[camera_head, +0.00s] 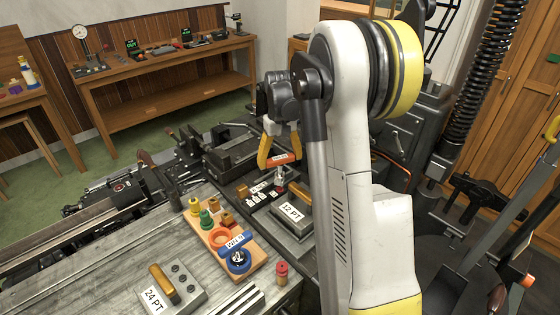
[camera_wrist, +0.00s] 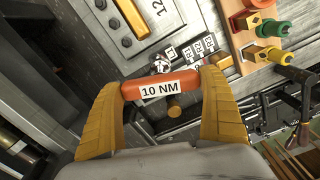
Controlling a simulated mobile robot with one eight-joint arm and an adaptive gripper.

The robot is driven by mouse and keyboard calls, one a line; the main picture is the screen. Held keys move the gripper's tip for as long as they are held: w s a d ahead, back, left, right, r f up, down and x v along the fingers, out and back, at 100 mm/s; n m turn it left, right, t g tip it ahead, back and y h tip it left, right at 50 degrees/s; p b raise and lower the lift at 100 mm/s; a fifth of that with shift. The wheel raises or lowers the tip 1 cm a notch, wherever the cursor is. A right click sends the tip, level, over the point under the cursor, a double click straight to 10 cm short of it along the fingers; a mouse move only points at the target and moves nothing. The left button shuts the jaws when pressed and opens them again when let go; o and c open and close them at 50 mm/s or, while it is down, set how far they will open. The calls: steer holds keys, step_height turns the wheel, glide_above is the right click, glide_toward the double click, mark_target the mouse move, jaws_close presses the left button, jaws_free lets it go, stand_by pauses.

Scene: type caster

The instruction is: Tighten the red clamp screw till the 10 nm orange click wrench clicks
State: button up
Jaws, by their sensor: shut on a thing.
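The orange click wrench (camera_wrist: 187,80) has a white label reading 10 NM. My gripper (camera_wrist: 170,84) is shut on its handle, one yellow finger at each end. In the head view the wrench (camera_head: 284,161) lies roughly level between the fingers of my gripper (camera_head: 280,160), above the dark fixture. Its metal shank (camera_head: 281,175) points down towards a small red part (camera_head: 280,189), which looks like the red clamp screw. I cannot tell whether the shank is seated on it. In the wrist view the wrench hides the screw.
A wooden rack (camera_head: 257,252) holds yellow, green, orange and blue tools. A block marked 12 PT (camera_head: 290,225) stands right beside the fixture. A block marked 24 PT (camera_head: 175,293) and a red-topped cylinder (camera_head: 282,273) stand on the metal table. Machine parts crowd the left and back.

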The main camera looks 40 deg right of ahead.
steer(key=shift+r+p, duration=1.3)
steer(key=shift+r, duration=0.85)
steer(key=o, duration=0.8)
steer(key=c, duration=0.8)
